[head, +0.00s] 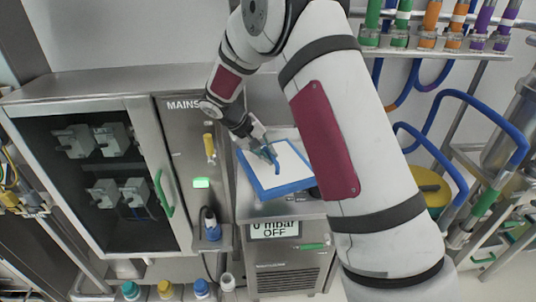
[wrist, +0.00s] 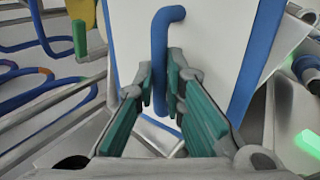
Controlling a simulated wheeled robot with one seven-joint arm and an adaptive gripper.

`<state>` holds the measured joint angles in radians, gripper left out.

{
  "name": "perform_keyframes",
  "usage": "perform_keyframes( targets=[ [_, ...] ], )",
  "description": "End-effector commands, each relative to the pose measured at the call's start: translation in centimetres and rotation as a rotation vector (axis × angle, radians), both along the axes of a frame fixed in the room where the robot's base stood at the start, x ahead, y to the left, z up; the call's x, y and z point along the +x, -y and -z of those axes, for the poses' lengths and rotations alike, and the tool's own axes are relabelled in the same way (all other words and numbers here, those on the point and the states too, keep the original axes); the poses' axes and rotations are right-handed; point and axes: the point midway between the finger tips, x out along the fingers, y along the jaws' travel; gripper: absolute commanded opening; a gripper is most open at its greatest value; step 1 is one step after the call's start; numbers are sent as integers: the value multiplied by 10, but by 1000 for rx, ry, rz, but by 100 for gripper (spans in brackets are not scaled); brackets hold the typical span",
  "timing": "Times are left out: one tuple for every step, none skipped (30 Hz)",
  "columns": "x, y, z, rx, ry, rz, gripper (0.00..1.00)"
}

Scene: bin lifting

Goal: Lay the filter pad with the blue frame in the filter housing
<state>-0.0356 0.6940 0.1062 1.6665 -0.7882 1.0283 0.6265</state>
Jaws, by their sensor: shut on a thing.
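The filter pad with the blue frame (head: 275,167) is a white square with a blue border and a blue handle. My gripper (head: 266,150) is shut on its handle. In the wrist view the blue handle (wrist: 160,60) passes between the green-padded fingers (wrist: 162,88), and the white pad face (wrist: 205,35) fills the top middle. The pad is slightly tilted, over the top of a steel unit (head: 285,208) whose display reads 0 mbar OFF. I cannot tell whether the pad touches that unit. The filter housing is not clearly seen; the pad and my arm cover much of the unit's top.
A cabinet marked MAINS (head: 170,150) with a green handle and a yellow switch stands close on the left. Pipes with blue hoses (head: 440,120) and a yellow round thing (head: 430,188) are on the right. Several capped bottles (head: 165,290) stand below left.

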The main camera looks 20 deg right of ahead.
Motion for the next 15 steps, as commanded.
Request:
perform_keyframes(
  targets=[
    [-8, 0, -8, 0, -1, -1, 0],
    [-11, 0, -11, 0, -1, 0, 0],
    [-15, 0, -15, 0, -1, 0, 0],
    [-19, 0, -19, 0, -1, -1, 0],
    [-23, 0, -22, 0, -1, -1, 0],
    [-28, 0, -27, 0, -1, 0, 0],
    [-32, 0, -31, 0, -1, 0, 0],
    [-37, 0, -35, 0, -1, 0, 0],
    [-43, 0, -40, 0, -1, 0, 0],
    [-48, 0, -44, 0, -1, 0, 0],
    [-52, 0, -48, 0, -1, -1, 0],
    [-58, 0, -53, 0, -1, -1, 0],
    [-62, 0, -56, 0, -1, -1, 0],
    [-65, 0, -59, 0, -1, 0, 0],
    [-70, 0, -63, 0, -1, 0, 0]
  ],
)
